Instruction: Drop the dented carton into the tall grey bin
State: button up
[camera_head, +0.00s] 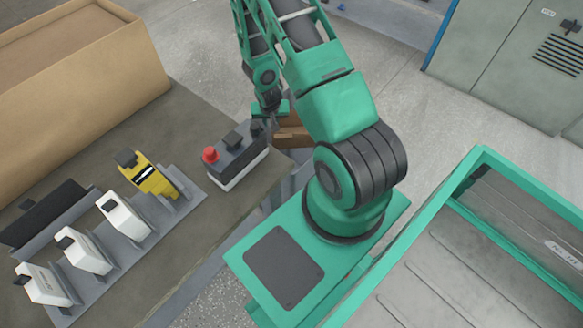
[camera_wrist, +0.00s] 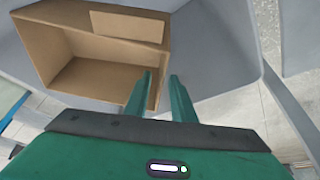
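The carton (camera_wrist: 100,75) is a brown open-faced box with a loose-looking flap at its top, in the upper left of the wrist view. In the head view the carton (camera_head: 292,133) shows partly behind my arm. The grey bin (camera_wrist: 225,50) has its walls around and behind the carton in the wrist view. In the head view only a piece of the bin (camera_head: 288,187) shows beside the table. My gripper (camera_wrist: 161,76) has its two fingertips a little apart at the carton's right edge. I cannot tell whether they press on that wall. Any dent is not clear.
A table (camera_head: 190,225) on the left bears a large cardboard box (camera_head: 80,90), a grey device with a red knob (camera_head: 232,160), and a rack with white units and a yellow one (camera_head: 152,180). A green-framed tray (camera_head: 450,280) is at lower right, cabinets (camera_head: 515,60) behind.

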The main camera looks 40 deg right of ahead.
jog(key=shift+r, duration=0.1)
jog(key=v, duration=1)
jog(key=shift+a+r, duration=0.15)
jog(key=shift+r, duration=0.05)
dwell(0.4)
